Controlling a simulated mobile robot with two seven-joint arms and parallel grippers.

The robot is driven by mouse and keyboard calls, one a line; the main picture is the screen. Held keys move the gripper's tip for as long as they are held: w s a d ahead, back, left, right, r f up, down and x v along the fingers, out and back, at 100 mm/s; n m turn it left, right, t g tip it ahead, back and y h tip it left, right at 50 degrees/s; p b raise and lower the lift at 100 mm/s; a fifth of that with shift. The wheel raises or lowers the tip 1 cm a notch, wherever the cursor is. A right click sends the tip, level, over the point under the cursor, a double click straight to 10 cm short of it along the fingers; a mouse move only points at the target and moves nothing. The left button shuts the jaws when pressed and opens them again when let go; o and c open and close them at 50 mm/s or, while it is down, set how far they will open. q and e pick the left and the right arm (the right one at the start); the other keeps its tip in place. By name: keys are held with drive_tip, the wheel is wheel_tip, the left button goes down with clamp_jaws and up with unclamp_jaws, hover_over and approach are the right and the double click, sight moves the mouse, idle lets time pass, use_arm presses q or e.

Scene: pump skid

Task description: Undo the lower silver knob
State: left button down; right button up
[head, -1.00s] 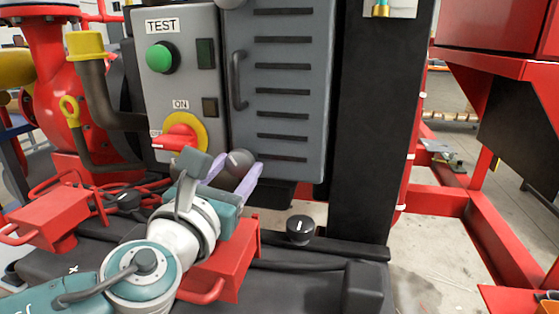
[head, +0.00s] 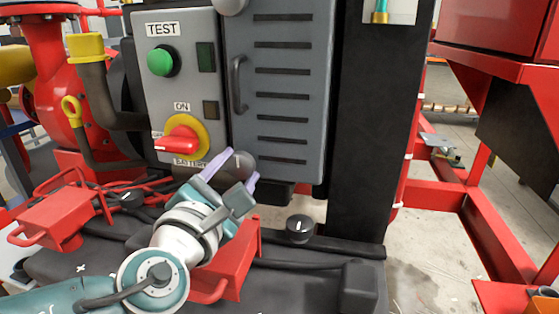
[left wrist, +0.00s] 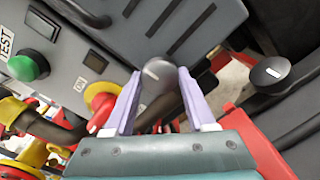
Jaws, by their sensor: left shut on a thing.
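The lower silver knob (head: 243,162) is a round grey knob with a light mark, at the lower left edge of the grey louvred door (head: 283,112). My left gripper (head: 232,172) has its two pale purple fingers on either side of the knob and is shut on it. Another silver knob (head: 232,5) shows at the door's top edge, cut off by the frame. My right gripper is not in view.
Left of the door is a panel with a green TEST button (head: 162,61) and a red-yellow rotary switch (head: 182,136). A black knob (head: 300,228) stands on the skid to the right. A red box (head: 228,268) lies below my gripper. A black post (head: 372,120) rises at right.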

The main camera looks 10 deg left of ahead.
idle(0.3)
use_arm(q)
drive_tip(key=shift+c, duration=1.1)
unclamp_jaws()
drive_tip(key=shift+s, duration=0.35)
drive_tip(key=s+p, duration=0.2)
drive_tip(key=s, duration=0.7)
drive_tip(key=shift+s+a+p, duration=0.15)
drive_tip(key=shift+a+p, duration=0.05)
drive_tip(key=shift+p, duration=0.15)
